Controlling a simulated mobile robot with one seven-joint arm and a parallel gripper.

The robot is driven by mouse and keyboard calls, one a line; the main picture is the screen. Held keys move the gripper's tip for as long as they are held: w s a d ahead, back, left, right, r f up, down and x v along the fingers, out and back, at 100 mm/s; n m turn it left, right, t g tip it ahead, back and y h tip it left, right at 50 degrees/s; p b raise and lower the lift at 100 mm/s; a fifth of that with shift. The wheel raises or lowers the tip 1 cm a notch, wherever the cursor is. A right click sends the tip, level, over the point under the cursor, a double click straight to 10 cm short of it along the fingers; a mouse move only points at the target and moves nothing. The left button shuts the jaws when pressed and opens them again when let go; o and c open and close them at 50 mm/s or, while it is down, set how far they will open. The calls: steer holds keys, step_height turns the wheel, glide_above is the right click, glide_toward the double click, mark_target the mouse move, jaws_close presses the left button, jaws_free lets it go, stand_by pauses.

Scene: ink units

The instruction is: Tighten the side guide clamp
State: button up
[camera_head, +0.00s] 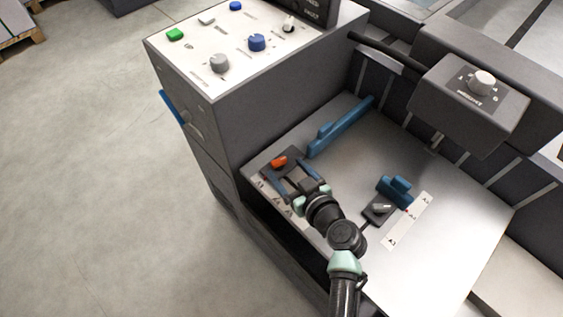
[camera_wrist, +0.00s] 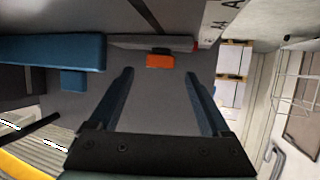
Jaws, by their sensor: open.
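A small orange-red clamp lever (camera_head: 279,162) sits on a dark block at the left edge of the metal bed, beside a printed scale. It also shows in the wrist view (camera_wrist: 160,61), ahead of the fingertips and roughly centred between them. My gripper (camera_head: 289,174) reaches over the dark block, its blue fingers apart and empty; they also show in the wrist view (camera_wrist: 160,77). The lever looks clear of both fingers. A long blue guide (camera_head: 340,128) lies behind it and also fills the upper left of the wrist view (camera_wrist: 50,52). My gripper partly hides the block.
A second blue guide (camera_head: 396,191) with a grey lever (camera_head: 381,208) stands to the right, beside a white size scale (camera_head: 408,221). A dark box with a white knob (camera_head: 482,82) overhangs the bed. A control panel (camera_head: 230,45) rises at left. The front right bed is clear.

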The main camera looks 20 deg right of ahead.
mark_target(280, 162)
steer(key=shift+x, duration=2.05)
jaws_close()
